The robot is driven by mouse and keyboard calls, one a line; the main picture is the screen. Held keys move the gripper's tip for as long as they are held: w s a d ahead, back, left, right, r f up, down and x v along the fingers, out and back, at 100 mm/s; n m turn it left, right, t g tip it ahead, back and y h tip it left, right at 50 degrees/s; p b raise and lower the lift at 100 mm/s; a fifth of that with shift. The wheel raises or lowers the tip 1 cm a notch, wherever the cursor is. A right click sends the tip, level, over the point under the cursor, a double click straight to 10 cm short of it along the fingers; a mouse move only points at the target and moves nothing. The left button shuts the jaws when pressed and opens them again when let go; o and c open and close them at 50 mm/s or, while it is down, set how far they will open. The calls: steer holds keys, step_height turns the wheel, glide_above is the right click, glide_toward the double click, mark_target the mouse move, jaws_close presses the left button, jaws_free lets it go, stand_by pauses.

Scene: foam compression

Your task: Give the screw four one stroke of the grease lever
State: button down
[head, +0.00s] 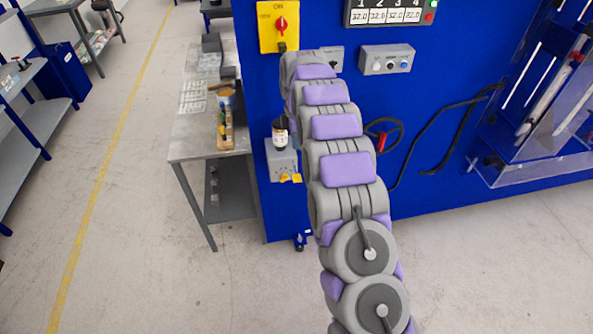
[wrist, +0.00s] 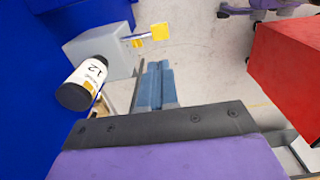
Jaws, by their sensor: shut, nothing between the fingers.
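The grease unit is a grey box (head: 282,158) on the blue machine's side, with a dark-capped, white-labelled cylinder (head: 280,134) on top. Two yellow tabs (head: 291,178) show at its lower edge. In the wrist view the box (wrist: 97,50) is at upper left with the cylinder (wrist: 82,83). A metal lever with a yellow tab (wrist: 159,32) sticks out from it. My gripper (wrist: 154,70) shows blue-grey fingers closed together and empty, just below the lever in the picture, apparently apart from it. The head view hides the gripper behind my arm.
A red block (wrist: 287,70) stands right of my gripper in the wrist view. A workbench (head: 190,150) is left of the machine. A handwheel (head: 383,135), button box (head: 386,60), red-yellow switch (head: 279,25) and numbered display (head: 390,14) are on the machine. Floor at left is open.

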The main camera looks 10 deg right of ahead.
mark_target(296, 177)
steer(key=shift+a+f, duration=0.1)
steer(key=shift+a, duration=0.05)
step_height(296, 177, down, 14)
steer(key=shift+r+b, duration=0.1)
steer(key=shift+b, duration=1.15)
